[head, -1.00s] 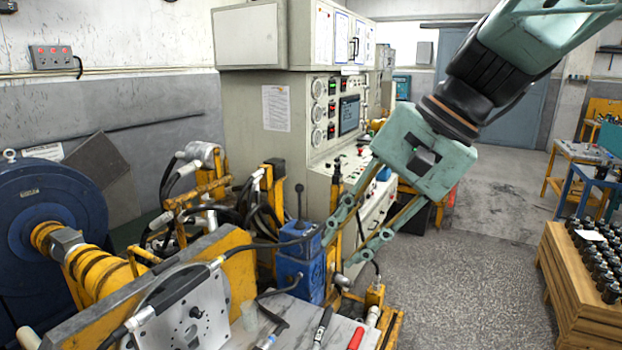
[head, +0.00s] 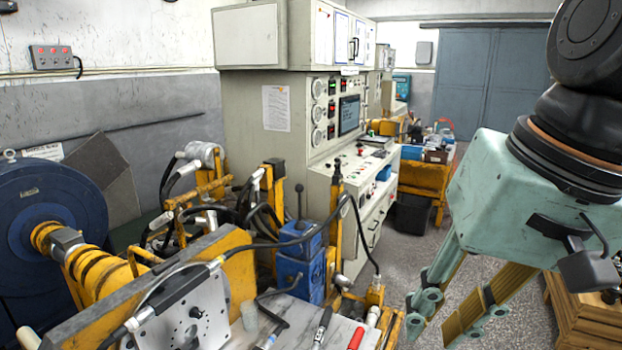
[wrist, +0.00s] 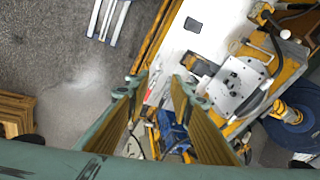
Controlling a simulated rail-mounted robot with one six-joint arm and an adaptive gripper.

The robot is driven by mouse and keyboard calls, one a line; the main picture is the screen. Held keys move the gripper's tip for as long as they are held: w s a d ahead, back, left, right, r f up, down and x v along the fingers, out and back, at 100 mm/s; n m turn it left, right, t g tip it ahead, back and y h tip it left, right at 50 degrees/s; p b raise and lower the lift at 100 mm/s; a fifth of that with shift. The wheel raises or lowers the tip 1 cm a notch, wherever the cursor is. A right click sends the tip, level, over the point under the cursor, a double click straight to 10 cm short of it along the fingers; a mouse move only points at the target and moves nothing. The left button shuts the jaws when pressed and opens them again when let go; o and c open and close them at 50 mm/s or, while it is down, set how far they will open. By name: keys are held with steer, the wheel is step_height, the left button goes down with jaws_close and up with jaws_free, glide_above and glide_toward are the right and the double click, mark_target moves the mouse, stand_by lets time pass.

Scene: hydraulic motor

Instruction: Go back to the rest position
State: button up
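My gripper (head: 432,328) is at the right of the head view, pointing down and to the left, over the floor beside the workbench. Its two fingers are apart, with nothing between them. In the wrist view the gripper (wrist: 160,86) also shows spread fingers, with the bench and floor far below. The blue valve block (head: 299,262) with its upright lever stands on the bench, clear to the left of the gripper. In the wrist view the blue block (wrist: 172,132) shows between the fingers, well beneath them.
A blue drum-shaped machine (head: 60,225) stands left. A control cabinet (head: 262,130) fills the middle back. A wooden crate (head: 572,325) is partly behind my gripper. Grey floor (head: 403,262) lies between.

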steer(key=s+d+f+n+t+h, duration=0.1)
steer(key=s+d+n+h, duration=0.1)
steer(key=s+d, duration=0.3)
steer(key=shift+s+d+f, duration=0.2)
steer(key=shift+s+f, duration=0.05)
steer(key=shift+s, duration=0.45)
